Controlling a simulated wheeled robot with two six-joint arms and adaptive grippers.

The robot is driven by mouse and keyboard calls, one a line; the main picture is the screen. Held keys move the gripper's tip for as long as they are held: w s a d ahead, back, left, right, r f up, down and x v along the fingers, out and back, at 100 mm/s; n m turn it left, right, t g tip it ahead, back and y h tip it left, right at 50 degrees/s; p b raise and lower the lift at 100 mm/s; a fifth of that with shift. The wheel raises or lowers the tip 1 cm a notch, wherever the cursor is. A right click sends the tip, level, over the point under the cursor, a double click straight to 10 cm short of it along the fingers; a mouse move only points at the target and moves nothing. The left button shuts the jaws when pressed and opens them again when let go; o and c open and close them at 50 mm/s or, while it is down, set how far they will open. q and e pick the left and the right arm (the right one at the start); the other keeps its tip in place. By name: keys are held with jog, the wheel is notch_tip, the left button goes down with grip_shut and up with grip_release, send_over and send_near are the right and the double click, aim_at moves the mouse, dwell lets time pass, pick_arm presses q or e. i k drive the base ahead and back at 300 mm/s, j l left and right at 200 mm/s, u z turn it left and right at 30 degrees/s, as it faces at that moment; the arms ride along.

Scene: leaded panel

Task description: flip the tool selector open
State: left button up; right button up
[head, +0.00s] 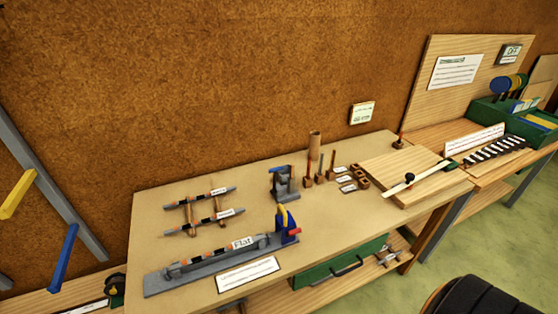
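No part is clearly marked as the tool selector, and I cannot tell which one it is. A blue upright piece (287,224) with a yellow lever and a red part stands at the end of a long grey fixture (213,262). The fixture carries a bar labelled "Flat" (244,243). A small grey device (284,184) stands behind it. Neither of my grippers shows.
The workbench (160,215) also holds two labelled rods on a rack (190,207), upright tools (320,170) and small wooden blocks (361,179). A second bench with a backboard (425,100) and green bins (530,125) stands at right. A dark rounded object (480,297) fills the bottom right.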

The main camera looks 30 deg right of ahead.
aim_at(292, 232)
jog(key=z, duration=1.1)
